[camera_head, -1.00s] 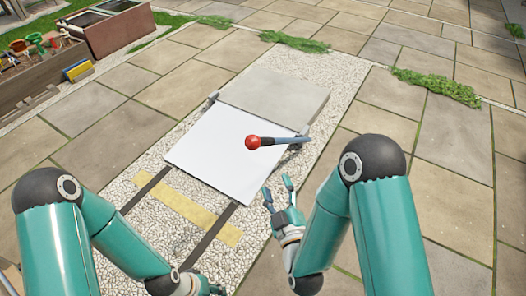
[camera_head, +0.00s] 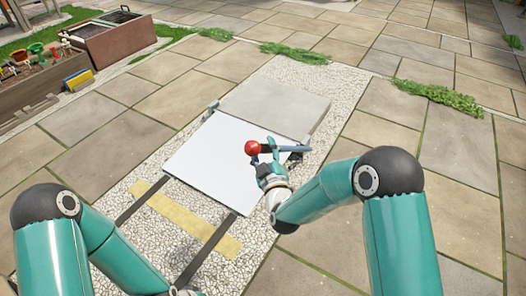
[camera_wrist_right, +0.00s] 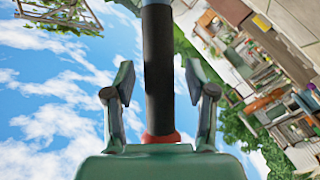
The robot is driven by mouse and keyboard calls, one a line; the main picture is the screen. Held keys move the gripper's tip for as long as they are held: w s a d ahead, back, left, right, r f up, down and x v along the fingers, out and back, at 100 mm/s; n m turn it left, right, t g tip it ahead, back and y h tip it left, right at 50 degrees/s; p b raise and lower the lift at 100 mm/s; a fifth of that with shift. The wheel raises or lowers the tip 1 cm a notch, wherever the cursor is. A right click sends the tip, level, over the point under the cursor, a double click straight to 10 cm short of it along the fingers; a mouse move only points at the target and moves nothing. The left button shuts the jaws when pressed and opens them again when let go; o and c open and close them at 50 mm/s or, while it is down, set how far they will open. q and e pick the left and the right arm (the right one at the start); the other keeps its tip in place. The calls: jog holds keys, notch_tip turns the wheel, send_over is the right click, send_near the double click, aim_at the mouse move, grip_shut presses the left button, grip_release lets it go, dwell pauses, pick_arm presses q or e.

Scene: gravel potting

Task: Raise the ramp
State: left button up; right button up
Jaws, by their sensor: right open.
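The ramp is a white flat plate (camera_head: 225,163) in the head view. It lies low between the grey slab and two dark rails; its exact tilt is hard to tell. A lever (camera_head: 288,149) with a red ball knob (camera_head: 251,148) sticks out over its right side. My right gripper (camera_head: 263,153) is at the lever, close to the knob, fingers open. In the right wrist view the dark lever shaft (camera_wrist_right: 158,70) passes between the two spread fingers, with a gap on each side. The red knob (camera_wrist_right: 160,137) shows near the palm. My left gripper is cut off at the bottom edge.
A grey slab (camera_head: 275,102) lies behind the ramp. A yellow strip (camera_head: 190,220) crosses the dark rails (camera_head: 207,248) on gravel. A planter box (camera_head: 110,42) and colourful tools (camera_head: 38,52) stand at the far left. Paving around is clear.

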jog(key=shift+w, duration=0.25)
grip_shut()
jog(key=shift+a, duration=0.1)
jog(key=w+d+r+m+g+p, duration=0.2)
jog(key=w+d+r+g+p, duration=0.1)
jog(key=w+d+r+p, duration=0.7)
jog(key=w+r, duration=0.4)
jog(key=shift+d+m+p, duration=0.15)
jog(key=shift+m+p, duration=0.15)
jog(key=shift+p, duration=0.05)
jog(key=shift+w, duration=0.1)
